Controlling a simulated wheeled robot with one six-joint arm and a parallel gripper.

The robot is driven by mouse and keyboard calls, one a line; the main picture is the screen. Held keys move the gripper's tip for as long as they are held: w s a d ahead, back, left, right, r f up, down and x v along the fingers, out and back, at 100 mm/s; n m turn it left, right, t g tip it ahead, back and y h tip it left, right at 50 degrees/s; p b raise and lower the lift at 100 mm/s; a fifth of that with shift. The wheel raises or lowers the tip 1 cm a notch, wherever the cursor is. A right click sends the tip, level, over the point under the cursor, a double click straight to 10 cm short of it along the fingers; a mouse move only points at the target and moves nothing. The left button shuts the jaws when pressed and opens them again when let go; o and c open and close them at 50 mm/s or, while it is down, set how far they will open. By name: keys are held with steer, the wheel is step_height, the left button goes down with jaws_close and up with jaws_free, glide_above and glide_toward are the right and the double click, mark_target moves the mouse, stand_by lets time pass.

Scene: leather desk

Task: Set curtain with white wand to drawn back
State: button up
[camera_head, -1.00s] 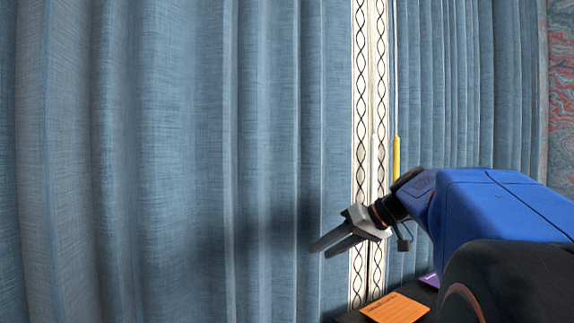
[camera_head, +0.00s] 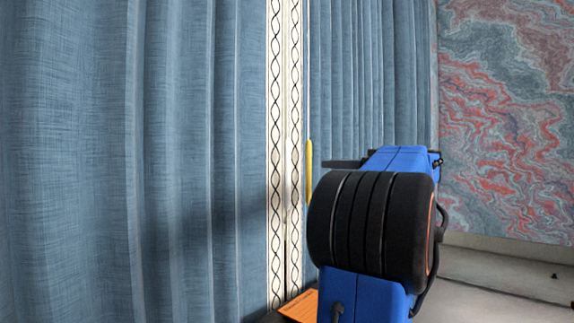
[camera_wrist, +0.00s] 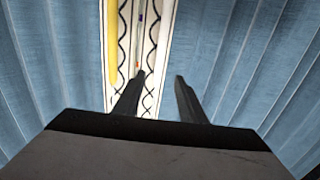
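Two blue curtain panels, the left one (camera_head: 100,140) and the right one (camera_head: 370,80), hang nearly edge to edge, with white patterned trim (camera_head: 276,120) along their meeting edges. A yellow wand (camera_head: 309,170) hangs just right of the trim. I cannot clearly pick out the white wand against the white trim. My gripper (camera_wrist: 160,77) is open in the wrist view, its two dark fingers apart with nothing seen between them. They point at the trim (camera_wrist: 152,60) and the panel beside it. In the head view my arm hides most of the gripper.
An orange card (camera_head: 299,307) lies on a dark surface below the trim. A red and grey marbled wall (camera_head: 510,120) stands at the right, with open pale floor (camera_head: 500,285) before it. The curtain fills the left side.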

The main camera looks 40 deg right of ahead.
mark_target(288, 163)
steer(key=x, duration=1.7)
steer(key=shift+w+f, duration=0.1)
steer(key=shift+c, duration=0.2)
jaws_close()
